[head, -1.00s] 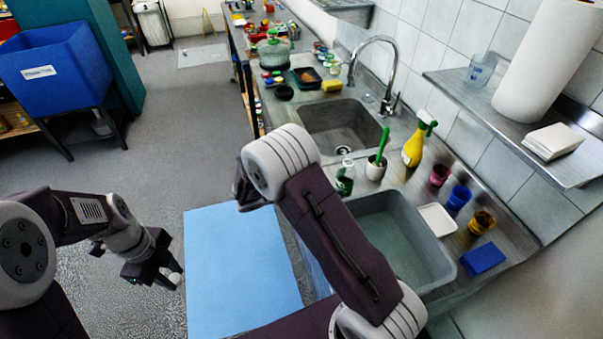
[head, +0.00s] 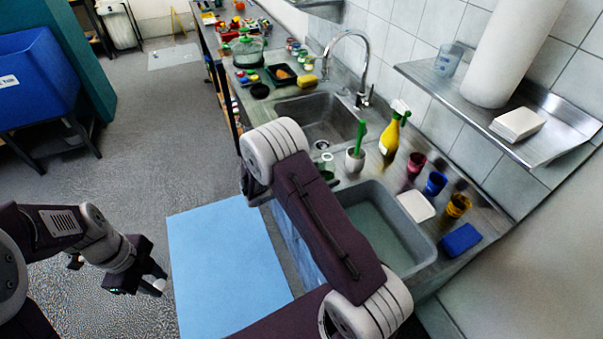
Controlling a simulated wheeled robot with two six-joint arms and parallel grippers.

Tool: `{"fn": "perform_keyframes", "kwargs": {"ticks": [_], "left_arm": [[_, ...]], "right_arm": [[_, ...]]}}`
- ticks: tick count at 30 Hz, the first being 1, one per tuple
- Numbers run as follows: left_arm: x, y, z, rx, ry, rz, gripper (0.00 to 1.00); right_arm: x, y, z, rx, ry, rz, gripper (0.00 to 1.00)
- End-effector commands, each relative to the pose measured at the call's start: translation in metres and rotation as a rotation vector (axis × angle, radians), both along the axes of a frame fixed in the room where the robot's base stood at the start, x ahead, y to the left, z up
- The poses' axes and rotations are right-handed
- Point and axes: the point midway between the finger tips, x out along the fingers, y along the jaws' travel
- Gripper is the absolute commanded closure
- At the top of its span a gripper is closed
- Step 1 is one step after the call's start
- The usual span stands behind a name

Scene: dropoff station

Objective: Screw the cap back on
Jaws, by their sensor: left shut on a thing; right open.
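My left gripper (head: 156,279) is at the lower left, over the floor just left of the light blue panel. It is shut on a small white thing, which looks like a cap (head: 158,287), at its fingertips. A green bottle (head: 327,172) with a pale top stands on the counter between the two basins, partly hidden behind my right arm. I cannot tell whether its mouth is open. My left gripper is well away from it, lower and to the left. My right arm crosses the middle of the view, and its gripper is not visible.
A white cup (head: 354,159) with a green brush and a yellow spray bottle (head: 390,138) stand right of the green bottle. The front basin (head: 400,250) holds water. Several coloured cups, including a blue cup (head: 435,183), and a blue sponge (head: 461,240) lie to its right.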

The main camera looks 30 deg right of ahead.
Motion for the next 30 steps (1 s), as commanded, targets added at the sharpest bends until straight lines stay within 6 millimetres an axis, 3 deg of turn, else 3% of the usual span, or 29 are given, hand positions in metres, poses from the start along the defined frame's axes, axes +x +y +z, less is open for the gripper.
{"fn": "perform_keyframes", "kwargs": {"ticks": [9, 20, 28, 30], "left_arm": [[0.0, 0.0, 0.012, 0.0, 0.0, 0.0, 1.0], [0.0, 0.0, 0.012, 0.0, 0.0, 0.0, 1.0], [0.0, 0.0, 0.012, 0.0, 0.0, 0.0, 1.0], [0.0, 0.0, 0.012, 0.0, 0.0, 0.0, 1.0]], "right_arm": [[0.005, -0.042, -0.016, 0.001, 0.001, -0.003, 0.24], [0.006, -0.044, -0.017, 0.0, 0.0, -0.001, 0.24], [0.006, -0.044, -0.017, 0.0, 0.001, -0.002, 0.96], [0.006, -0.044, -0.017, 0.0, -0.001, -0.001, 0.97]]}}
